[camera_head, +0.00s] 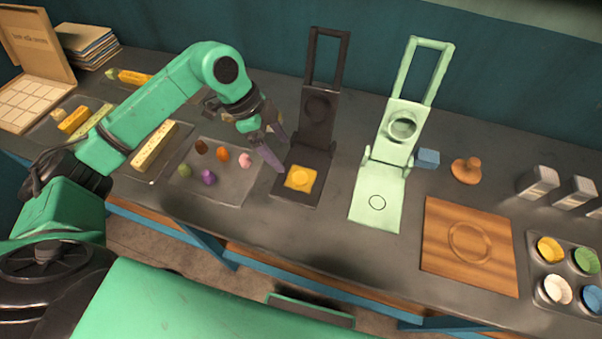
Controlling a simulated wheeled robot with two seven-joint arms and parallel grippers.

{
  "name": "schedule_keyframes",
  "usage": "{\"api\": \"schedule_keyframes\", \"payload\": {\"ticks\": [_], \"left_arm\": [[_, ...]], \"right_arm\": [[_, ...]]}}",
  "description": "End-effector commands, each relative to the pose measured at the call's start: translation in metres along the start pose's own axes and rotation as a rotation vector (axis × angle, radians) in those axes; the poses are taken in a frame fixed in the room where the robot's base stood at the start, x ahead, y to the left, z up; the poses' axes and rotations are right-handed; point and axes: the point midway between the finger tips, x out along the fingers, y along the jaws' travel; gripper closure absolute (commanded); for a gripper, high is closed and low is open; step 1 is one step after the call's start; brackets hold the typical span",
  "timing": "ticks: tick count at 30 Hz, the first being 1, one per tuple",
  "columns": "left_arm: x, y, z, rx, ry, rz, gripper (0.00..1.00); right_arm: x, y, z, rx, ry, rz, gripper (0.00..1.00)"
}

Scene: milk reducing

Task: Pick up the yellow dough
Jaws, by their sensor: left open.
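A yellow square piece (290,181) with a round yellow shape on it lies on the lower plate of the open black press (285,196). Whether the round shape is a separate piece of dough is too small to tell. My left gripper (281,155) is open and empty, just above and left of the yellow piece, apart from it. Its purple-grey fingers point down to the right. My right gripper is not in view.
A grey tray (222,190) with several small coloured dough balls lies left of the press. An open mint-green press (378,217) stands to the right. Farther right are a wooden board (440,262) and a tray of coloured cups (571,247).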

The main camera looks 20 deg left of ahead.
Motion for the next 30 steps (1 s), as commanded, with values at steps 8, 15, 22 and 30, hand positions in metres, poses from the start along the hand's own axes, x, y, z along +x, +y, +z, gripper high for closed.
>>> {"api": "schedule_keyframes", "payload": {"ticks": [8, 15, 22, 30], "left_arm": [[0.051, 0.001, -0.002, 0.002, 0.004, 0.004, 0.11], [0.093, 0.002, 0.002, 0.003, 0.005, 0.003, 0.11], [0.103, 0.002, 0.003, 0.005, 0.005, 0.001, 0.11], [0.102, 0.002, 0.003, 0.005, 0.006, 0.000, 1.00]], "right_arm": [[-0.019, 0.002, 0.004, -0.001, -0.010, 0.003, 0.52], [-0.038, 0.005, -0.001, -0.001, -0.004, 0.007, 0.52], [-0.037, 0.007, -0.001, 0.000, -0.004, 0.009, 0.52], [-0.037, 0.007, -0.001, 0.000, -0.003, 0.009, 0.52]]}}
